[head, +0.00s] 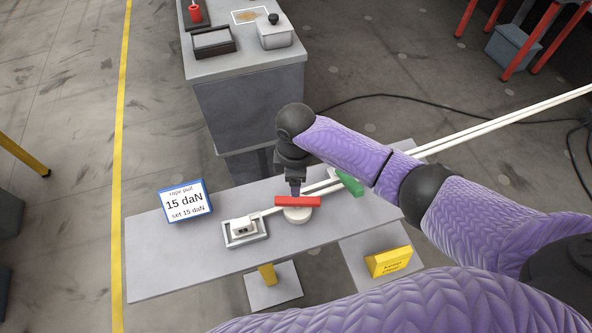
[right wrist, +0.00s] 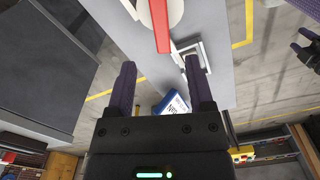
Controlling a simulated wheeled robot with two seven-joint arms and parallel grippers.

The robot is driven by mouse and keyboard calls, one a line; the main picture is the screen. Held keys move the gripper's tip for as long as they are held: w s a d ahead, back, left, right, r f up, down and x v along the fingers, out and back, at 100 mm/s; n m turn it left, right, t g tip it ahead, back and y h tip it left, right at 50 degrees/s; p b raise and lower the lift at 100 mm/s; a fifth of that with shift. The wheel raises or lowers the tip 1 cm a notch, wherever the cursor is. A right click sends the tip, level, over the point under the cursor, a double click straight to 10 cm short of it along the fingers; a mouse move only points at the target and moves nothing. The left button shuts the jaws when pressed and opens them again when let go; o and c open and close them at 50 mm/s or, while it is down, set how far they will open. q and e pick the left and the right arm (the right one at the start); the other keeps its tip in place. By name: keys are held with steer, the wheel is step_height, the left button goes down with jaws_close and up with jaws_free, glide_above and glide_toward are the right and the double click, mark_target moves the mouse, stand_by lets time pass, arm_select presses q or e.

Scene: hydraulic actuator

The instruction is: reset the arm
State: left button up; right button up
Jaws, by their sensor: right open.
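In the head view a red bar handle (head: 297,202) lies across a round white base (head: 297,215) on the grey bench. My right gripper (head: 296,191) is just above and behind the bar, pointing down. In the right wrist view my right gripper (right wrist: 160,70) is open with nothing between its fingers. The red bar (right wrist: 160,24) shows beyond the fingertips, near the top edge. A display (head: 185,201) on the bench reads "rope pull 15 daN, set 15 daN". A dark gripper, probably my left (right wrist: 308,48), shows at the wrist view's right edge.
A green block (head: 349,183) is right of the red bar beside long pale ropes or rods (head: 480,129). A small pale block in a tray (head: 244,229) is left of it. A yellow sign (head: 388,262) stands in front. A grey cabinet (head: 250,95) stands behind.

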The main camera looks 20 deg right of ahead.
steer(key=shift+r, duration=0.35)
